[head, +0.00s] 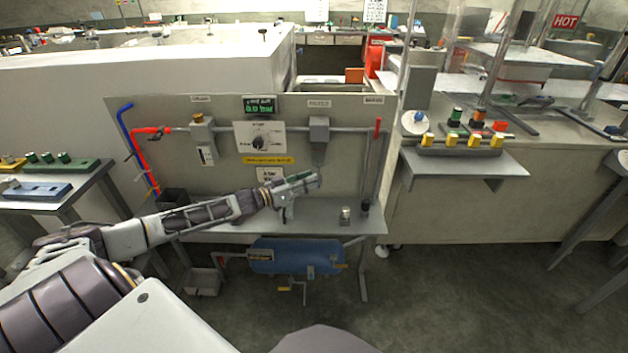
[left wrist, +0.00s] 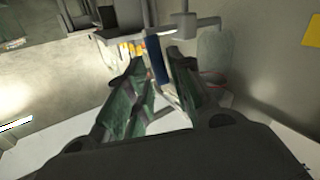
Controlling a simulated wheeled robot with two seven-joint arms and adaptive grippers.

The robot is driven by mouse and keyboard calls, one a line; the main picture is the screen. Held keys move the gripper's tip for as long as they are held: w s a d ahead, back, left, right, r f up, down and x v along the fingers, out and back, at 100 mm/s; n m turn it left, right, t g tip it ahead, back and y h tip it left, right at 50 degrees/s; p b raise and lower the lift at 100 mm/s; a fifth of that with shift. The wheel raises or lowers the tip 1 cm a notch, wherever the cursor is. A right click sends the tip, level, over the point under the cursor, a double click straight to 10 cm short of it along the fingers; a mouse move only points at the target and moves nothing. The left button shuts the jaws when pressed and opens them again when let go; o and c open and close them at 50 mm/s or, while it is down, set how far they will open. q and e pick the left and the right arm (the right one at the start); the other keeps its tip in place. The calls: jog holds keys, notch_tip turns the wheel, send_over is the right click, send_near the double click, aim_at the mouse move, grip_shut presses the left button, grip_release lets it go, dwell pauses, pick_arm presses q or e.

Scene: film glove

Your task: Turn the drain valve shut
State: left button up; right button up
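A blue tank (head: 297,256) hangs under the panel's bench. A small yellow-handled valve (head: 285,289) sits below the tank and looks like the drain valve; its exact setting is too small to tell. A red handle (head: 377,127) stands upright on the pipe at the panel's right. My left gripper (head: 314,182) is above the bench, in front of the panel, well above the tank and its valve. In the left wrist view its two green-grey fingers (left wrist: 158,92) are apart, with a dark blue upright piece seen between or beyond them. My right gripper is not in view.
The grey bench (head: 235,229) stands below the panel (head: 220,108) and above the tank. A small metal cup (head: 346,214) stands on the bench right of my gripper. A grey bin (head: 202,281) is on the floor left of the tank. The floor at right is clear.

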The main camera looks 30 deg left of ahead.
pick_arm(q)
jog(key=shift+x, duration=1)
jog(key=shift+w+d+b, duration=0.1)
jog(key=shift+w+b, duration=0.15)
jog(key=shift+b, duration=0.05)
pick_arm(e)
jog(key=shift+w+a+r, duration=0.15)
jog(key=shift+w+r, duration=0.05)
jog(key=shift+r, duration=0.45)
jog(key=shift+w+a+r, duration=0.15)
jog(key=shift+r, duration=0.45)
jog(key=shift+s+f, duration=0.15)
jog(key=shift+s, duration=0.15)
pick_arm(q)
jog(key=c, duration=0.4)
grip_shut()
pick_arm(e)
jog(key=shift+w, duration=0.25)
